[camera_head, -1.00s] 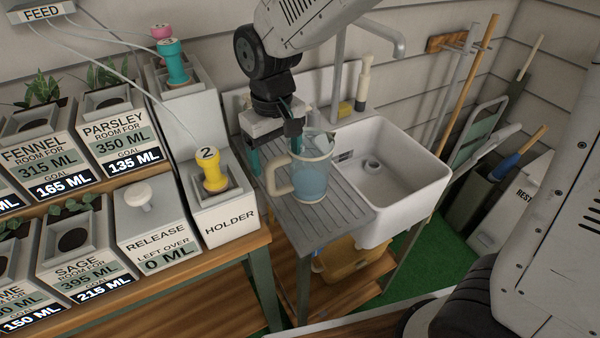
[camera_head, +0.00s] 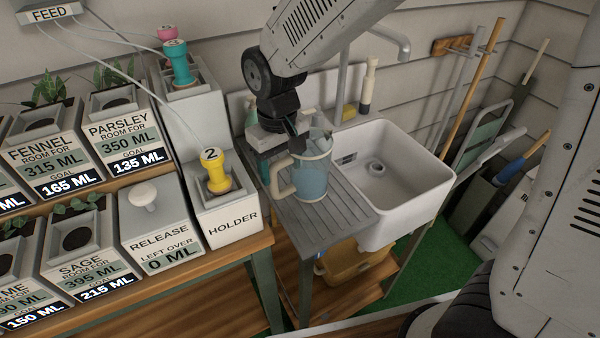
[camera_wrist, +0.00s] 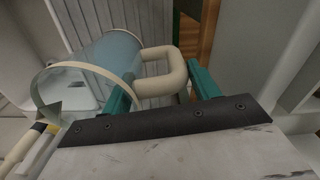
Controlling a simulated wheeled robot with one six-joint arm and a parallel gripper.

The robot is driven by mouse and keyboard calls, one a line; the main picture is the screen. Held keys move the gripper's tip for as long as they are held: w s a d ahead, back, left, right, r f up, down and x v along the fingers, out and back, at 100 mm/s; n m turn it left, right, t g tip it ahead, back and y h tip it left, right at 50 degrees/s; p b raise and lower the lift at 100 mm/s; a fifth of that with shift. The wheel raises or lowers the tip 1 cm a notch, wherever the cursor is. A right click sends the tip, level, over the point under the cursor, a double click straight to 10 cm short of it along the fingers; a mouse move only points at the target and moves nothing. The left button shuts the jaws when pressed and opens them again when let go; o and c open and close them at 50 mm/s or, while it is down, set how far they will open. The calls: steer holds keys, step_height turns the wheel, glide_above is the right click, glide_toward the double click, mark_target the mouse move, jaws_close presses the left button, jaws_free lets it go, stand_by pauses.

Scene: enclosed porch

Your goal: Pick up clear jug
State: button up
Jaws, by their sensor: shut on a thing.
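The exact contact points are hard to see.
The white sink basin (camera_head: 402,185) is just right of the jug. The grey holder (camera_head: 228,218) with a yellow stamp-like piece (camera_head: 215,175) stands close on the left. Planter boxes line the left shelves.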

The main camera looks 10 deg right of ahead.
steer(key=shift+c, duration=0.2)
steer(key=shift+r, duration=0.3)
steer(key=shift+c, duration=0.7)
steer(key=shift+r, duration=0.35)
step_height(320, 180, up, 2)
steer(key=shift+r, duration=0.2)
steer(key=s, duration=1)
steer(key=s+d+r, duration=0.1)
steer(key=s, duration=0.4)
steer(key=shift+r, duration=0.1)
steer(key=shift+s, duration=0.5)
steer(key=shift+d, duration=0.1)
